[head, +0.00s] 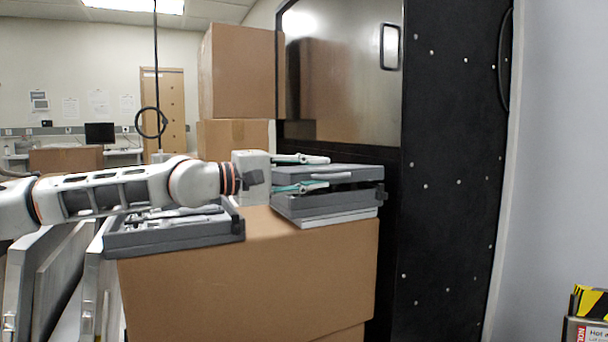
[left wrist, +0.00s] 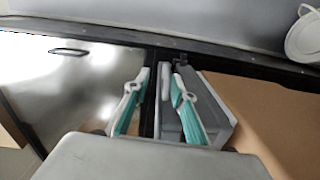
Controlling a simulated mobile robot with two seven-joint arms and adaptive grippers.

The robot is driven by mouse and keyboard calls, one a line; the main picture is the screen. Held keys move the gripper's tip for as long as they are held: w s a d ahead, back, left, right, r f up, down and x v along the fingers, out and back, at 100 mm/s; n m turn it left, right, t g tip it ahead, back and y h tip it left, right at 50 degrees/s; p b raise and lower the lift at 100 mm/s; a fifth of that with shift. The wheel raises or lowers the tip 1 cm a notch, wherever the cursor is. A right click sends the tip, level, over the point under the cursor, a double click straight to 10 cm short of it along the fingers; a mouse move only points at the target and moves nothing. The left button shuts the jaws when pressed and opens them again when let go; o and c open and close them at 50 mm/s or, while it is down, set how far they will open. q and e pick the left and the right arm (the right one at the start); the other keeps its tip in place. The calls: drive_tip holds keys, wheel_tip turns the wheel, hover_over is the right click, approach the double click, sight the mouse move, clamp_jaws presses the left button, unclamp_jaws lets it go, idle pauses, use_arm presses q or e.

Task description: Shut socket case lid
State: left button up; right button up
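A grey case, apparently the socket case (head: 325,207), sits at the right end of the cardboard box top. Its lid (head: 345,172) lies almost flat over the base, with a narrow dark gap at the front. A light handle shows on the front edge. My left gripper (head: 312,173) is at the case's left front, fingers apart, one above the lid's level and one lower, by the gap. In the left wrist view its fingers (left wrist: 160,85) stand either side of the case's light edge; contact cannot be told. The case interior is hidden. My right gripper is out of view.
An open grey tray of tools (head: 180,237) lies left of the case, under my left arm. The cardboard box (head: 250,285) carries both. A dark cabinet (head: 450,200) stands close on the right. More boxes (head: 240,75) are stacked behind.

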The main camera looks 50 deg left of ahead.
use_arm(q)
drive_tip(key=shift+v, duration=1.2)
